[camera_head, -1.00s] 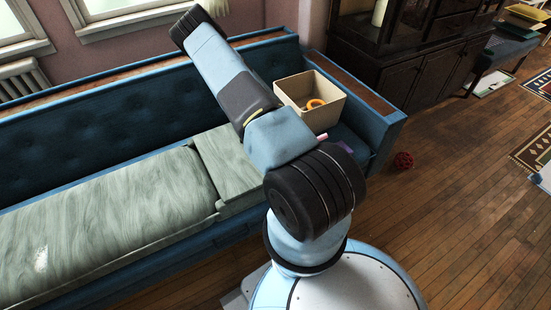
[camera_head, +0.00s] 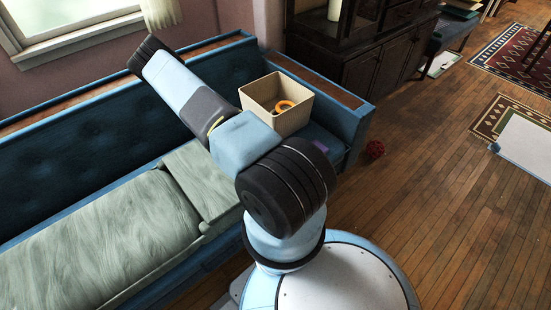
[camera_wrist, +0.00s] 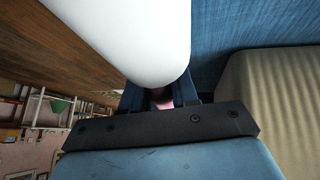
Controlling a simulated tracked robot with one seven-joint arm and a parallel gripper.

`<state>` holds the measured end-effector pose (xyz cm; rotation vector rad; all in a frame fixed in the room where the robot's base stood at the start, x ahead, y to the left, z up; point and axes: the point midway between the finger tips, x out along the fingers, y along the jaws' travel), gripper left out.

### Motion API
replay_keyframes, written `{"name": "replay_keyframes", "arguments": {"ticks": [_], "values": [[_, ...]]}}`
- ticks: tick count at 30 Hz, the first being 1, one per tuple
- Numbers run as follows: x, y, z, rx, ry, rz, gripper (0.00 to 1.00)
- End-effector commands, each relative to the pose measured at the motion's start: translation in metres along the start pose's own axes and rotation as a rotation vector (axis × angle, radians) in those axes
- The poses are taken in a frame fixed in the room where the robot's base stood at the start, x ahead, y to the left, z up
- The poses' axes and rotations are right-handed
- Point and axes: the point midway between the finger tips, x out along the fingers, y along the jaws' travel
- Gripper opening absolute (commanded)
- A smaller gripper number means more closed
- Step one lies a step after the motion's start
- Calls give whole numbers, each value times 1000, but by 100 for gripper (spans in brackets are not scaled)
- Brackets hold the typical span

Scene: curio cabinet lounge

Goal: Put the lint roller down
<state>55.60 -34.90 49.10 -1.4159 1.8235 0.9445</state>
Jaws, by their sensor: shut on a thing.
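The lint roller shows in the wrist view as a large white rounded roll (camera_wrist: 125,35) with a bit of pink handle (camera_wrist: 162,97) below it. My gripper (camera_wrist: 160,94) is shut on the pink handle, and the roll covers much of the jaws. Blue fabric (camera_wrist: 225,30) lies beside the roll. I cannot tell whether the roll touches it. In the head view my arm hides the gripper and the lint roller.
A blue sofa (camera_head: 80,135) carries a pale green cushion (camera_head: 110,240). A beige bin (camera_head: 290,118) holding an orange ring (camera_head: 286,105) stands at its right end, near a small purple thing (camera_head: 322,146). A red ball (camera_head: 375,149) lies on the open wooden floor.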

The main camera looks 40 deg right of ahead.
Motion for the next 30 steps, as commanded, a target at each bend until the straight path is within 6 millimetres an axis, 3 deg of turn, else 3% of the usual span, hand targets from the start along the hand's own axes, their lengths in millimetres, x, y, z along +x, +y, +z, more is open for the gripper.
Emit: {"name": "replay_keyframes", "arguments": {"ticks": [9, 16, 17, 24, 30], "values": [[30, -5, 19, -2, 1, 1, 0], [32, -6, 21, -1, 0, 0, 0], [32, -6, 21, -1, 0, 0, 31], [32, -6, 21, -1, 0, 0, 54], [32, -6, 21, 0, 0, 0, 55]]}}
